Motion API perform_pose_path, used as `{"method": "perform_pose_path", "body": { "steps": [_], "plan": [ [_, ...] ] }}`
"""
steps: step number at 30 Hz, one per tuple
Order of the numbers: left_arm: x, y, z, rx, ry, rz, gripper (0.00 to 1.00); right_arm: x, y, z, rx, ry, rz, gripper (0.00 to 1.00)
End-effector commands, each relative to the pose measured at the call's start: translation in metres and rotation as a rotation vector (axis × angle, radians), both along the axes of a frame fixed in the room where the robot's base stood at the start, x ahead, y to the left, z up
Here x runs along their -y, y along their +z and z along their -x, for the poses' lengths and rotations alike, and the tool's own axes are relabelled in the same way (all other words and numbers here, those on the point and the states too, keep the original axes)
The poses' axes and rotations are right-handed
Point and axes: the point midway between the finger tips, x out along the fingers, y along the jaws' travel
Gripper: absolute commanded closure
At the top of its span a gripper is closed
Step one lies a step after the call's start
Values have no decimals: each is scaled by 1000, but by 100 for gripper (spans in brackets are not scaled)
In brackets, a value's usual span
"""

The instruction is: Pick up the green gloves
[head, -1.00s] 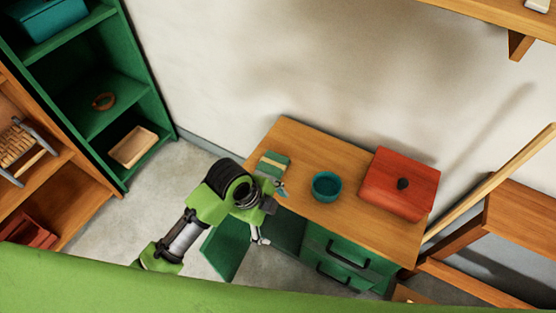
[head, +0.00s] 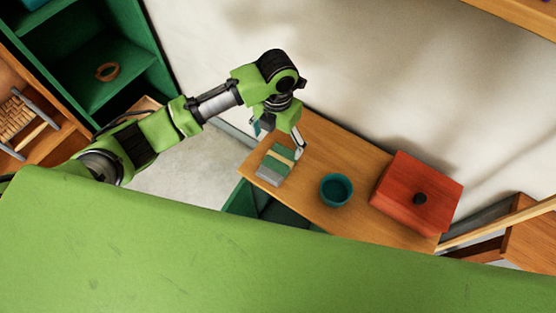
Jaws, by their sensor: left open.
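The green gloves (head: 280,157) appear as a flat, folded green bundle with a tan band and a grey end, lying on the left end of the wooden cabinet top (head: 310,200). My left gripper (head: 279,141) is open and empty. It hangs just above and behind the bundle, its fingers spread to either side of the bundle's far end. I cannot tell whether a finger touches it. My right gripper is out of view.
A teal bowl (head: 336,190) stands right of the gloves, and a red box with a black knob (head: 412,192) is farther right. The wall (head: 370,80) runs close behind. A green shelf (head: 90,60) stands at left. The cabinet's lower front is mostly hidden.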

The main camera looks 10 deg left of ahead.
Motion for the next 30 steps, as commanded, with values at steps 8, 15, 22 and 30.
{"method": "perform_pose_path", "body": {
  "steps": [8, 15, 22, 30],
  "plan": [
    [1, -44, 1, 0, 2, 1, 18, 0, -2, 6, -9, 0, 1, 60],
    [1, -65, 4, -3, 3, 1, 18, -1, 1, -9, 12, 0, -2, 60],
    [1, -96, 6, 2, 4, 1, 18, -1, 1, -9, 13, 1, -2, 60],
    [1, -100, 5, 3, 2, 1, 18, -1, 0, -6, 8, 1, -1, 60]
  ]
}}
